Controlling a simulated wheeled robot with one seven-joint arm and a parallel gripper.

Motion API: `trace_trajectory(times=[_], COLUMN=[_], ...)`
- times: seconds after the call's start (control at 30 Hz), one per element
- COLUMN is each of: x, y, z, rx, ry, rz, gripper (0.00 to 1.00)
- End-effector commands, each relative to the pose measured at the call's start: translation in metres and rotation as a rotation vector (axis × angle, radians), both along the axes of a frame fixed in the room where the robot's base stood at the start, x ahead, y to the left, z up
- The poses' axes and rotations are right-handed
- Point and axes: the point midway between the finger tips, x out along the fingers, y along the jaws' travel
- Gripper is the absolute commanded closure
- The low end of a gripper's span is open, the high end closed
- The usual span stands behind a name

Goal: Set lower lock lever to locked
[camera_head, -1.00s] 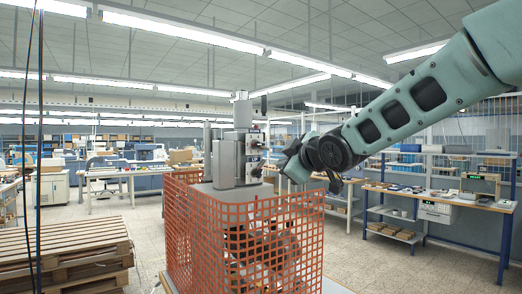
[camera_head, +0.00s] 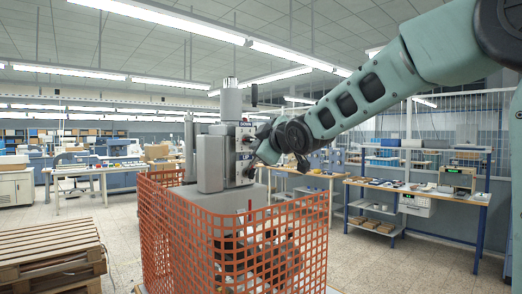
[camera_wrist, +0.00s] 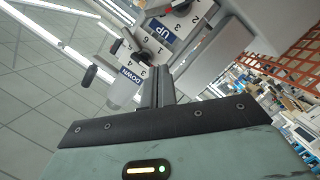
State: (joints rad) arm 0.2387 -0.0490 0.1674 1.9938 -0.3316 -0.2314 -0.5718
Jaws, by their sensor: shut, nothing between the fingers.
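The stamping machine (camera_head: 212,163) stands behind the orange mesh, with a dial panel (camera_head: 245,153) on its right side. In the wrist view the panel carries a DOWN label (camera_wrist: 129,75) and an UP label (camera_wrist: 161,35), with numbers and small knobs beside them. One dark knob (camera_wrist: 115,46) is near the DOWN label and another (camera_wrist: 180,6) is near the top edge. I cannot tell which is the lower lock lever or how it is set. My gripper (camera_head: 256,160) is shut and empty close to the panel; its fingers (camera_wrist: 158,88) point at the labels. Contact cannot be told.
An orange mesh fence (camera_head: 235,245) surrounds the machine's lower part. A black handle (camera_wrist: 90,74) sticks out beside the panel. Stacked wooden pallets (camera_head: 50,255) lie at the left. A workbench (camera_head: 420,190) with shelves stands at the right. Open floor lies between.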

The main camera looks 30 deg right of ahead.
Motion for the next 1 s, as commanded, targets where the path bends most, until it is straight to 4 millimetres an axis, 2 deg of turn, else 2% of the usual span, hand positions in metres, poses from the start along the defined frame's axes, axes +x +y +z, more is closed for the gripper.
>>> trace_trajectory(times=[0.03, 0.3, 0.37, 0.6, 1.0], x=[0.012, 0.067, 0.067, 0.069, 0.07], y=[0.0, 0.001, -0.009, -0.027, -0.03], z=[-0.007, -0.013, -0.012, -0.031, -0.036], rx=[0.002, 0.001, -0.001, 0.0, 0.0], ry=[0.001, 0.002, 0.005, 0.003, 0.0], rz=[0.0, 0.001, -0.005, -0.003, 0.0], gripper=[1.0, 1.0, 1.0, 1.0, 1.0])
